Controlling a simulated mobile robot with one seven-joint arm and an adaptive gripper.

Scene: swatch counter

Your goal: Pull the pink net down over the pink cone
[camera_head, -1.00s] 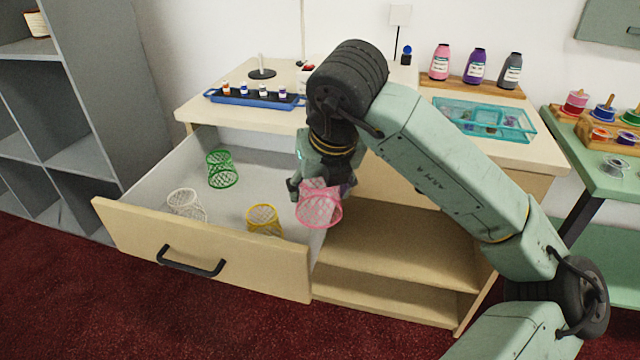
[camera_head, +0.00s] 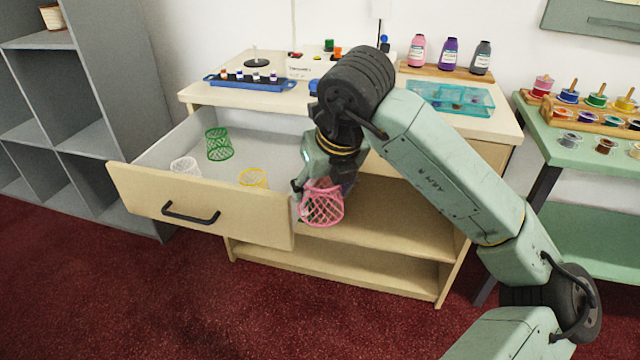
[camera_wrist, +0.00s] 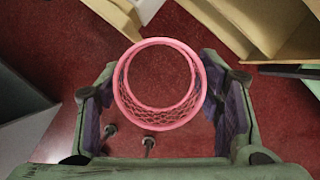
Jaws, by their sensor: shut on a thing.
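The pink net (camera_head: 322,206) is an open mesh tube with a solid pink rim. My gripper (camera_head: 318,186) is shut on it and holds it in the air in front of the cabinet, just right of the open drawer's front. In the wrist view the pink net (camera_wrist: 160,84) sits between the two fingers of my gripper (camera_wrist: 160,100), its rim towards the camera and red carpet below.
The open drawer (camera_head: 200,205) holds a green net (camera_head: 219,144), a white net (camera_head: 185,166) and a yellow net (camera_head: 253,178). Purple (camera_head: 448,54) and grey (camera_head: 481,58) cones stand beside the pink one. A teal tray (camera_head: 450,98) lies in front of them. A green spool table (camera_head: 590,150) is at right.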

